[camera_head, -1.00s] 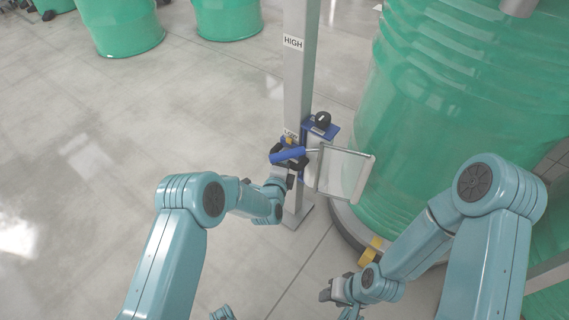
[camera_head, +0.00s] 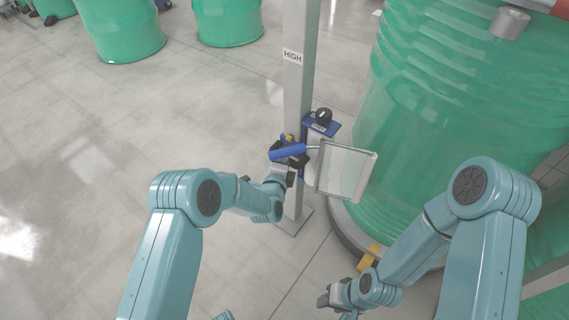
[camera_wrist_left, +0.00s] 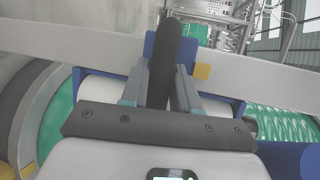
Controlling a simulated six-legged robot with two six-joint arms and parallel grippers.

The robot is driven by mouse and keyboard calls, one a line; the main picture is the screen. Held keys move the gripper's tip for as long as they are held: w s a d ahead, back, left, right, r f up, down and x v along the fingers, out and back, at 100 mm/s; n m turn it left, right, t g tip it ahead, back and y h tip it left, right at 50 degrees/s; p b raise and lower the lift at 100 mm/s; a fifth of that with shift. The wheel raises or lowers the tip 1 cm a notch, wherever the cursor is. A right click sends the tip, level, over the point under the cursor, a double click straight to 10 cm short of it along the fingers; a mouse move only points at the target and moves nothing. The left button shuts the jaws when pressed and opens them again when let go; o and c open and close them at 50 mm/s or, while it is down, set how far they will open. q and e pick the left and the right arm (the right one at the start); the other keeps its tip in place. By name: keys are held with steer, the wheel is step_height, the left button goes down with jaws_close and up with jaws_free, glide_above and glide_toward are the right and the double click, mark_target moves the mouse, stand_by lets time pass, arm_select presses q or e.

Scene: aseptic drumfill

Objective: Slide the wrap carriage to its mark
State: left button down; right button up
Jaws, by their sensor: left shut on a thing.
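The wrap carriage (camera_head: 322,127) is a blue bracket on the upright grey mast (camera_head: 299,85), with a black knob on top and a yellow tab (camera_head: 287,138) at the mast. A clear framed panel (camera_head: 346,171) sticks out to its right. The carriage sits below the white HIGH label (camera_head: 292,56). My left gripper (camera_head: 289,164) is at the carriage; in the left wrist view its fingers (camera_wrist_left: 162,88) are shut on a black handle (camera_wrist_left: 174,50). The yellow tab (camera_wrist_left: 202,71) shows beside them. My right gripper (camera_head: 328,298) is low, away from the carriage; its fingers are too small to read.
A large green wrapped drum (camera_head: 455,110) stands close to the right of the mast and panel. More green drums (camera_head: 120,28) stand at the back left. The pale floor (camera_head: 80,130) at left is clear. The mast foot (camera_head: 294,222) rests on the floor.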

arm_select(q)
steer(key=shift+w+r+p, duration=0.1)
steer(key=shift+r+p, duration=5.3)
steer(key=shift+r, duration=7.5)
steer(key=c, duration=0.9)
jaws_free()
steer(key=shift+f, duration=0.2)
steer(key=v, duration=1.6)
steer(key=shift+s+r+p, duration=0.1)
steer(key=shift+s+p, duration=0.15)
steer(key=shift+p, duration=0.1)
steer(key=shift+a, duration=0.15)
